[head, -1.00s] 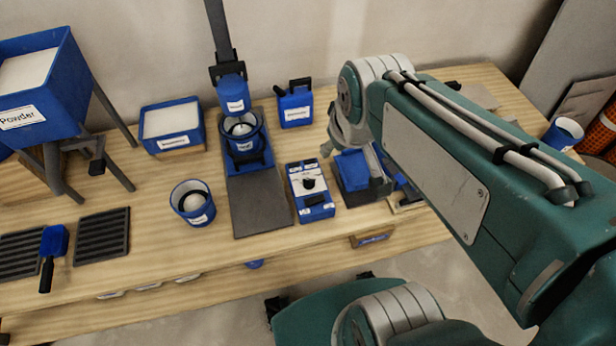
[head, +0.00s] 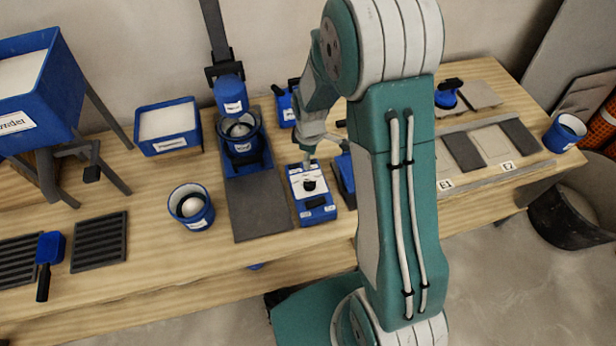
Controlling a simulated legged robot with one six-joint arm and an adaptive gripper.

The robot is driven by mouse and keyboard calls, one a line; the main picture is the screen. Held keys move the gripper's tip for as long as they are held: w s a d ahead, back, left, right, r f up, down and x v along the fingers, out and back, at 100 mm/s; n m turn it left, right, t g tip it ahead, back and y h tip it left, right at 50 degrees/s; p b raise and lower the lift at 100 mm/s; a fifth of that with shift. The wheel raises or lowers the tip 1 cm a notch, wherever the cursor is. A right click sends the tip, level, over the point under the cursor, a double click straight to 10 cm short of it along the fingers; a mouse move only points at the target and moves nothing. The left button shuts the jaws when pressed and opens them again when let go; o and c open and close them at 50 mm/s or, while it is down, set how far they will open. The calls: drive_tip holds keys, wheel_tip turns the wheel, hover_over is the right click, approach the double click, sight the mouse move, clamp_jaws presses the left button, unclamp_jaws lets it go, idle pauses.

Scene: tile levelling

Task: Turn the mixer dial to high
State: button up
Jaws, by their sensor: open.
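The blue control box (head: 314,208) with a white top plate lies on the bench. Its black dial (head: 309,185) sits on the plate, and a black button or switch shows below it. The dial's pointer setting is too small to read. The mixer (head: 240,128), with a blue head over a blue container, stands just left of the box on a dark base plate. My gripper (head: 308,158) is open above the box's far end, close behind the dial and apparently not touching it. My arm hides part of the bench to the right.
A blue cup with a pale ball (head: 192,207) stands left of the mixer base. A dark blue box (head: 345,178) is close right of the control box. A blue jug (head: 285,107) stands behind. Bench front, below the control box, is clear.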

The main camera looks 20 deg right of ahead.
sight(309, 182)
wheel_tip(309, 182, down, 12)
drive_tip(key=shift+w+f, duration=0.1)
drive_tip(key=shift+f, duration=0.15)
idle(0.3)
clamp_jaws()
